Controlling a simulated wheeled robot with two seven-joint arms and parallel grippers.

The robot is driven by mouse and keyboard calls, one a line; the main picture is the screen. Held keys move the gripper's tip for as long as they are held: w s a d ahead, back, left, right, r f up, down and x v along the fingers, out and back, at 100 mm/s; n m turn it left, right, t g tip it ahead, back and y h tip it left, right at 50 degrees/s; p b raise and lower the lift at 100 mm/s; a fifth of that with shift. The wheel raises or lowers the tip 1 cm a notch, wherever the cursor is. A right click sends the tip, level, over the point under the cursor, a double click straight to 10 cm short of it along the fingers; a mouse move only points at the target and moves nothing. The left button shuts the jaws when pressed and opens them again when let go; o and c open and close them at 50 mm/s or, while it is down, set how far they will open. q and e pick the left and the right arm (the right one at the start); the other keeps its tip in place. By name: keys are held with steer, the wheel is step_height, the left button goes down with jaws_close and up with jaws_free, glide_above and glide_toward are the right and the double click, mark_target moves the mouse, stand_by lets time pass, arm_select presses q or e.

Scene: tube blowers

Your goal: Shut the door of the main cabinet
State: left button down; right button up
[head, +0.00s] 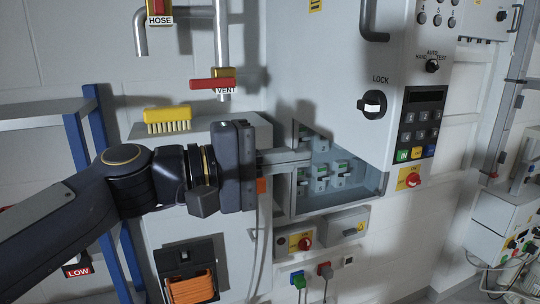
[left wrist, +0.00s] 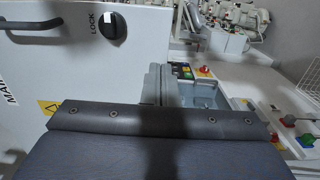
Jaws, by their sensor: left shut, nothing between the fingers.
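The main cabinet's door (head: 335,75) is a large light-grey panel with a black LOCK knob (head: 372,104) and a bar handle (head: 371,22). It stands at least partly open, with the cabinet's recess (head: 345,190) and several grey breakers showing below it. In the left wrist view the door (left wrist: 70,60) fills the left side. My left gripper (head: 308,156) is shut and empty, its fingers pointing right across the recess, just below the door's lower left edge. In the left wrist view, the fingers (left wrist: 158,85) overlap the door's right edge; I cannot tell if they touch it. My right gripper is out of view.
A keypad panel (head: 420,122) sits right of the door. A yellow brush (head: 167,120) rests on a grey box behind my left arm. Pipes with a red VENT lever (head: 212,84) rise above. Small switch boxes (head: 295,241) are below the recess. A blue-legged shelf (head: 75,125) stands left.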

mark_target(360, 149)
arm_select(q)
steer(key=p+x, duration=0.2)
steer(key=x, duration=0.6)
steer(key=shift+w+d, duration=0.1)
steer(key=shift+w, duration=0.05)
steer(key=shift+d, duration=0.1)
